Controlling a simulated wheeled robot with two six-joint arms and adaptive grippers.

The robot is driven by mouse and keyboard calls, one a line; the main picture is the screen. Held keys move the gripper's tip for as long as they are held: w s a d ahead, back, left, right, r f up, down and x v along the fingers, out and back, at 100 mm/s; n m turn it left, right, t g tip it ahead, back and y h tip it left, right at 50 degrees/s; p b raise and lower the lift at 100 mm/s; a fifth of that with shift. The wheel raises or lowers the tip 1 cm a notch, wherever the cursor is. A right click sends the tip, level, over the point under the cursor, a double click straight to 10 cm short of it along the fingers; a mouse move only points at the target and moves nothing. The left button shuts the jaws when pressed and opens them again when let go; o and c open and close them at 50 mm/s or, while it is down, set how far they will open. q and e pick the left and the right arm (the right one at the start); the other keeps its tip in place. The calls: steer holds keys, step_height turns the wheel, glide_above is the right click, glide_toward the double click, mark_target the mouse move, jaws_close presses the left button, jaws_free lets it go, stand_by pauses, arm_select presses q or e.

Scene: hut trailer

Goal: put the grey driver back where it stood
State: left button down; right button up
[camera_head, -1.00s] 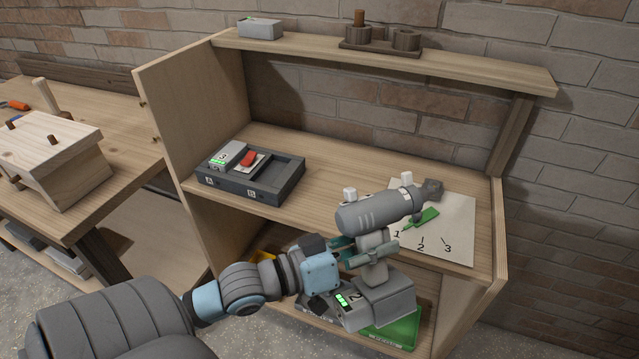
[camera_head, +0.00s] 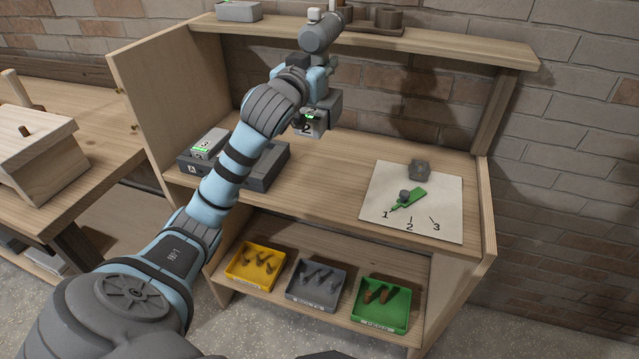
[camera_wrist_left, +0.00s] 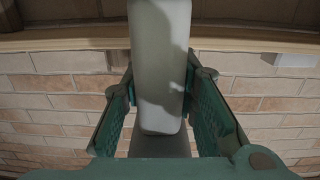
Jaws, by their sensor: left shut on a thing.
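The grey driver (camera_head: 320,33) is in my left gripper (camera_head: 318,78), raised in front of the top shelf. Its battery, marked 2 with green lights (camera_head: 308,127), hangs at the lower end, above the middle shelf. In the left wrist view the driver's pale grey handle (camera_wrist_left: 160,70) stands between the two green fingers of the left gripper (camera_wrist_left: 160,92), which are shut on it. Part of the driver is hidden behind my gripper and wrist in the head view. My right gripper is not in view.
The top shelf (camera_head: 460,52) carries a grey box (camera_head: 239,11) and a dark wooden holder (camera_head: 375,28). A dark charger tray (camera_head: 265,176) with battery 3 (camera_head: 204,144), a numbered sheet (camera_head: 440,208) and a green tool (camera_head: 410,198) lie below. Yellow, grey and green bins sit lowest.

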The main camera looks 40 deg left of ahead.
arm_select(q)
steer(key=shift+a+f, duration=0.2)
steer(key=shift+f, duration=0.05)
step_height(320, 180, down, 19)
steer(key=b, duration=0.5)
steer(key=shift+b, duration=0.3)
steer(key=c, duration=1.4)
jaws_free()
steer(key=shift+f, duration=0.1)
steer(key=shift+c, duration=0.2)
steer(key=shift+o, duration=0.8)
steer(key=shift+d, duration=0.1)
